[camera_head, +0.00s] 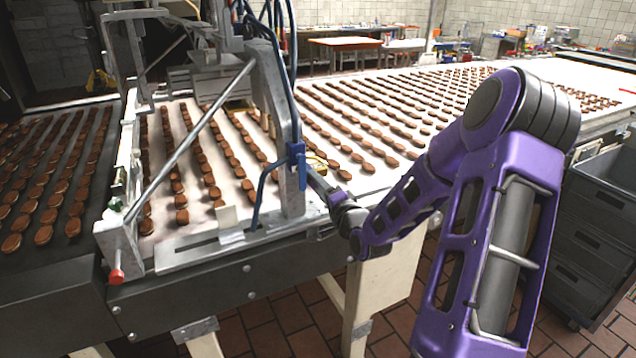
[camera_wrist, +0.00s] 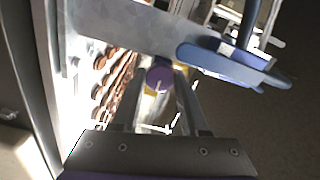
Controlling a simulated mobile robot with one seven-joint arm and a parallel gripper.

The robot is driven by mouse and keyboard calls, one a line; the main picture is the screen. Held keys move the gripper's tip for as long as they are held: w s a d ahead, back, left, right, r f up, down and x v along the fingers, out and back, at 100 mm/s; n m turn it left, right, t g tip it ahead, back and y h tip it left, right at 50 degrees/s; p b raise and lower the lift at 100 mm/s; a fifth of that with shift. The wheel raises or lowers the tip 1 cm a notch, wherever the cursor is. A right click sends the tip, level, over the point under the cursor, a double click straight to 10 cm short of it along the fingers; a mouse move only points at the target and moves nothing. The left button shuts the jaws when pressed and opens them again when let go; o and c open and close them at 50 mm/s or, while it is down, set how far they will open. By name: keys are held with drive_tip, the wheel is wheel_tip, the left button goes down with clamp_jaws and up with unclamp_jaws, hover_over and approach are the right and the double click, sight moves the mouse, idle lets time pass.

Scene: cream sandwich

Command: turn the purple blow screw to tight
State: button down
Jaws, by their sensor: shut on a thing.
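The purple blow screw (camera_wrist: 160,78) shows in the wrist view as a round purple knob at the upper middle. My gripper (camera_wrist: 161,84) has a finger on each side of the knob and is shut on it. In the head view my purple arm reaches in from the right, and my gripper (camera_head: 318,182) is at the metal machine frame (camera_head: 279,110), close to a blue fitting (camera_head: 297,153). I cannot make out the purple screw in the head view; the frame and gripper hide that spot. The knob's turn angle cannot be told.
A blue part (camera_wrist: 222,66) lies close to the right finger in the wrist view. Blue hoses (camera_head: 260,190) hang at the frame. The conveyor (camera_head: 230,130) carries many brown biscuits. A red knob (camera_head: 117,276) sits at the front left. Grey crates (camera_head: 590,225) stand at the right.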

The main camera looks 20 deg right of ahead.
drive_tip(key=shift+r+m, duration=0.1)
drive_tip(key=shift+m, duration=0.2)
drive_tip(key=shift+c, duration=2.1)
unclamp_jaws()
